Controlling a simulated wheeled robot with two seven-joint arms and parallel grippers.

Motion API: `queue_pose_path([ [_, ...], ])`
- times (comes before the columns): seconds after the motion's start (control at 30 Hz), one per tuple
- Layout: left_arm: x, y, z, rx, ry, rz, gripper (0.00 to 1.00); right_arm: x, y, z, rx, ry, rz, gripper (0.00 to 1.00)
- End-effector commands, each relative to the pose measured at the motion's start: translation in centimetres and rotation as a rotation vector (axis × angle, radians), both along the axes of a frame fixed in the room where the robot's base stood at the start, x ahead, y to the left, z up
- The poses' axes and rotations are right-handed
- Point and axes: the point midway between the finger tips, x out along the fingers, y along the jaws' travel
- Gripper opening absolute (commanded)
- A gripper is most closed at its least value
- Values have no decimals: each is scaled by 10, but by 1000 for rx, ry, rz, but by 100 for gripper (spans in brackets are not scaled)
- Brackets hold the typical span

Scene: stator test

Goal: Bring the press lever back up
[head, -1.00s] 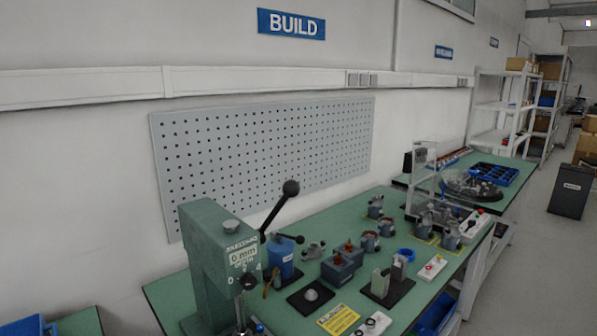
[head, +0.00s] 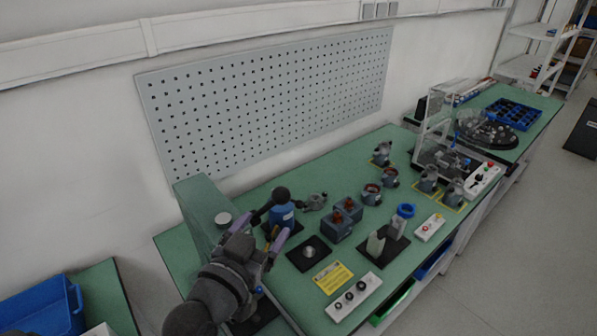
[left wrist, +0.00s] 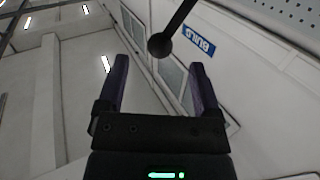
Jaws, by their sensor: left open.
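The press (head: 203,209) is a green column at the near left of the green bench, partly hidden by my left arm. Its dark lever ends in a black ball knob (head: 281,194), which shows beside the blue container in the head view. My left gripper (head: 276,220) is open, with its two purple fingers close to the lever. In the left wrist view, the knob (left wrist: 160,46) sits just beyond the fingertips, in line with the gap between them (left wrist: 160,64). The rod runs up and right from the knob. The fingers do not appear closed on it. My right gripper is out of view.
A blue container (head: 281,216) stands close behind my left gripper. A black pad (head: 308,253), a yellow label (head: 332,277) and a white button box (head: 354,296) lie to the right. A pegboard (head: 265,95) hangs on the wall behind.

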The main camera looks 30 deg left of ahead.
Motion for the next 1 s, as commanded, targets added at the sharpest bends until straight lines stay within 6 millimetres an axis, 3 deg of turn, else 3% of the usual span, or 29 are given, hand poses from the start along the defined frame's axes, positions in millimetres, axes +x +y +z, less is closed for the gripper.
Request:
queue_pose_path([
  [0.07,2,1,13,8,-22,2,84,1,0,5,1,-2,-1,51],
  [0.3,54,6,12,7,-24,2,84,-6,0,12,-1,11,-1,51],
  [0.5,87,9,10,8,-22,2,84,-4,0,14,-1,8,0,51],
  [0.87,97,10,8,9,-20,2,84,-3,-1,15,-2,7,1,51],
  [1.0,96,10,9,9,-20,2,56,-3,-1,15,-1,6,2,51],
])
